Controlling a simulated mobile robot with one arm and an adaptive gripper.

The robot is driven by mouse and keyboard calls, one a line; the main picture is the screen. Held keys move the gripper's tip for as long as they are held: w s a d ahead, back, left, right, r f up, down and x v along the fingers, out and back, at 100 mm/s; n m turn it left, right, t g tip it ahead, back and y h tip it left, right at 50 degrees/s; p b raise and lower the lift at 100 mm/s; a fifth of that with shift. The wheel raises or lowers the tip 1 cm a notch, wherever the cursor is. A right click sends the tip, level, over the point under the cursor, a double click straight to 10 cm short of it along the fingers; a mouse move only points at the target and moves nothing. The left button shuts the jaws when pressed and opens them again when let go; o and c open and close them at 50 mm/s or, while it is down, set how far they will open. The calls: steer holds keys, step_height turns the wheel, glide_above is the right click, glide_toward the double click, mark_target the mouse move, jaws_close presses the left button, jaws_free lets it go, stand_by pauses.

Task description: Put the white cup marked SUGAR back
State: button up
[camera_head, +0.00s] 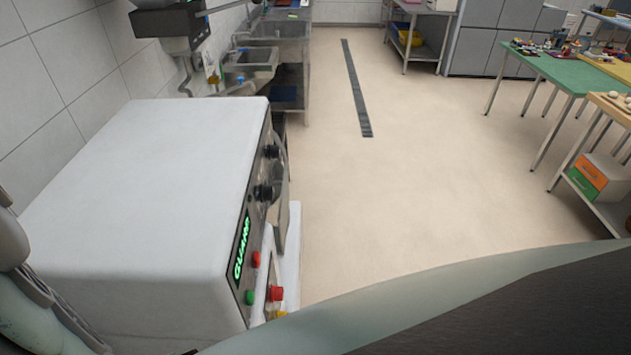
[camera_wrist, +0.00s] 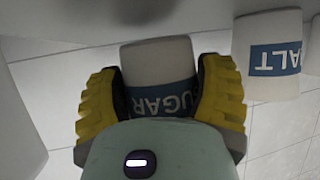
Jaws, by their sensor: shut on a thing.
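The white cup marked SUGAR (camera_wrist: 158,62) has a blue band with white letters. It shows in the middle of the wrist view, between the two yellow ribbed fingers of my gripper (camera_wrist: 160,85). My gripper is shut on it, one finger on each side. The cup's lower part in the picture is hidden behind the pale green body of my gripper. Whether the cup touches a surface cannot be told. Neither the cup nor my gripper shows in the head view.
A white cup with a blue SALT band (camera_wrist: 267,50) is right of the held cup, apart from it. Another white thing (camera_wrist: 313,45) is at the right edge. The head view shows a white machine (camera_head: 150,180), a sink (camera_head: 250,60), a green table (camera_head: 545,65) and clear floor.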

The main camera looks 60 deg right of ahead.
steer(key=shift+f, duration=0.55)
steer(key=shift+f, duration=0.2)
steer(key=o, duration=1.1)
steer(key=shift+o, duration=0.2)
steer(key=shift+r, duration=0.2)
steer(key=shift+b+v, duration=0.3)
steer(key=shift+v, duration=0.45)
steer(key=b+v, duration=0.4)
steer(key=v, duration=0.6)
steer(key=shift+s+d+b, duration=0.2)
steer(key=shift+d+b, duration=0.05)
steer(key=shift+b, duration=0.05)
